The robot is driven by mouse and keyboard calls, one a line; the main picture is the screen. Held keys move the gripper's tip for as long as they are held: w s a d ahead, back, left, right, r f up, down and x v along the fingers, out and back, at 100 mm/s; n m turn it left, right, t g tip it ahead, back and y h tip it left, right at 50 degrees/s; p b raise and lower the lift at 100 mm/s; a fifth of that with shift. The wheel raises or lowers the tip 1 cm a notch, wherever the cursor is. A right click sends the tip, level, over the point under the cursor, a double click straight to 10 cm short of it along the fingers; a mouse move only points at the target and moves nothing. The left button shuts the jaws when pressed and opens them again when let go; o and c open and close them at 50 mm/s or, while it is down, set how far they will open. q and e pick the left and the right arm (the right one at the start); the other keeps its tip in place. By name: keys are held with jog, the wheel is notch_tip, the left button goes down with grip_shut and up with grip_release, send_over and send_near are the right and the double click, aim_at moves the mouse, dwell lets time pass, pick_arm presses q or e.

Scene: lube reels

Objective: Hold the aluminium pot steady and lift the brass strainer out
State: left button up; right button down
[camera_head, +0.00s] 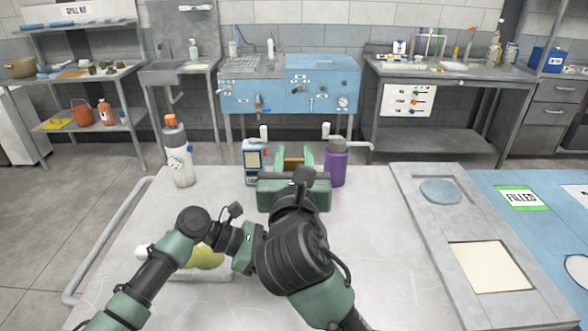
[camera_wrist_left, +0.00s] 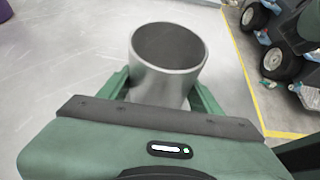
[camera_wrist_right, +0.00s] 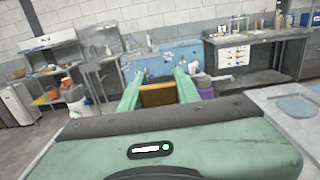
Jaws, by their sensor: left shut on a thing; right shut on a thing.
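The aluminium pot (camera_wrist_left: 163,84) is a grey open cylinder in the left wrist view. My left gripper (camera_wrist_left: 162,88) is shut on it, one finger on each side; no strainer shows in its mouth. My right gripper (camera_head: 294,158) is shut on the brass strainer (camera_head: 292,163), of which only a small brass-coloured part shows between the fingers. The strainer also shows as a brown-gold piece in the right wrist view (camera_wrist_right: 158,95), held level with the fingers. In the head view my right arm hides the pot and the left gripper.
A white bottle with an orange cap (camera_head: 179,160) stands at the table's left. A blue-and-white device (camera_head: 254,160) and a purple bottle (camera_head: 336,165) flank my right gripper. A yellow-green item (camera_head: 206,257) lies near my left arm. A grey panel (camera_head: 425,235) is at right; the table between is clear.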

pick_arm(q)
jog(key=o, duration=1.1)
jog(key=shift+c, duration=0.2)
jog(key=shift+a, duration=0.1)
